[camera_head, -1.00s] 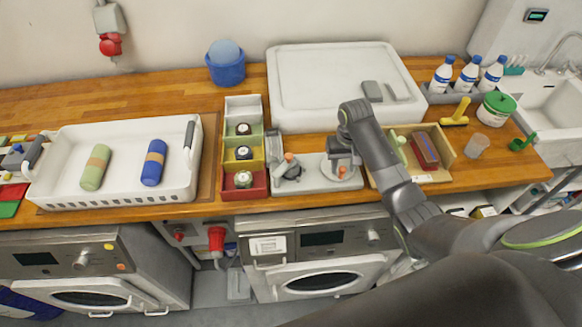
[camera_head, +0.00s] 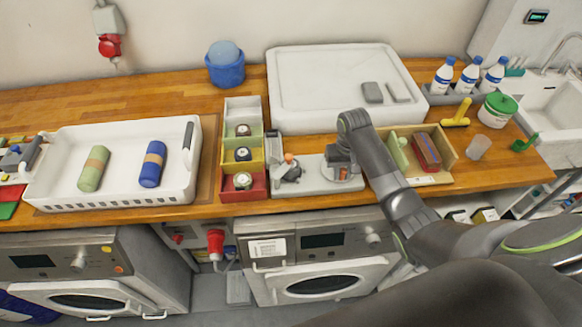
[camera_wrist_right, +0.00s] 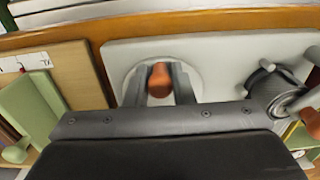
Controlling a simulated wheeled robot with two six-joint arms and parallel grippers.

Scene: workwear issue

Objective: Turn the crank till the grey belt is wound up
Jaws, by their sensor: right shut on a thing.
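A pale grey winder plate (camera_head: 318,187) sits near the counter's front edge. The crank's orange knob (camera_wrist_right: 160,80) is between the fingers of my right gripper (camera_wrist_right: 158,88), which is shut on it; the gripper also shows in the head view (camera_head: 341,168). A pale round disc (camera_wrist_right: 122,75) lies under the knob. The dark grey belt (camera_head: 290,174) appears as a roll at the plate's left end; it also shows in the wrist view (camera_wrist_right: 266,88). How much is wound is too small to tell. An orange-topped part (camera_head: 289,158) stands beside it. My left gripper is out of view.
Coloured bins (camera_head: 243,165) with small rolls stand just left of the winder. A wooden tray (camera_head: 446,158) with a green and a dark red item is close on the right. A large white lid-like board (camera_head: 330,75) lies behind. A white crate (camera_head: 125,192) holds two rolls.

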